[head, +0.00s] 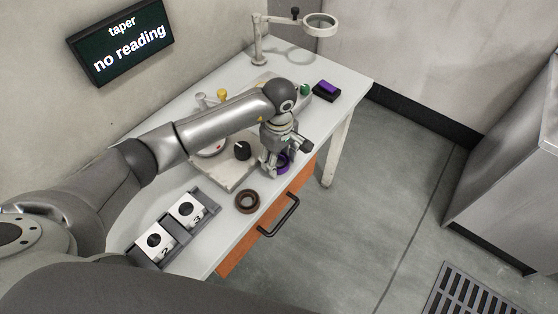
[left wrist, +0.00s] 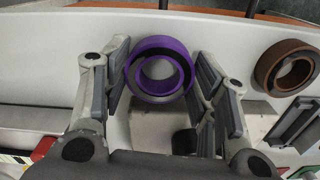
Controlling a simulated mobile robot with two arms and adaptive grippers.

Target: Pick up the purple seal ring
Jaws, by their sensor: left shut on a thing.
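The purple seal ring (left wrist: 160,44) is between the two fingers of my left gripper (left wrist: 160,78) in the left wrist view, with the finger pads against its sides. In the head view the purple seal ring (head: 283,162) shows partly behind the fingers of my left gripper (head: 275,167), near the front edge of the white table (head: 215,245). The gripper is shut on it. I cannot tell whether the ring still touches the table. My right gripper is not in view.
A brown ring (head: 247,201) lies nearby, also in the left wrist view (left wrist: 287,68). A grey holder with numbered blocks (head: 187,211) stands at the table's near end. A plate with a black knob (head: 242,151) is beside the gripper. A drawer handle (head: 280,216) juts out in front.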

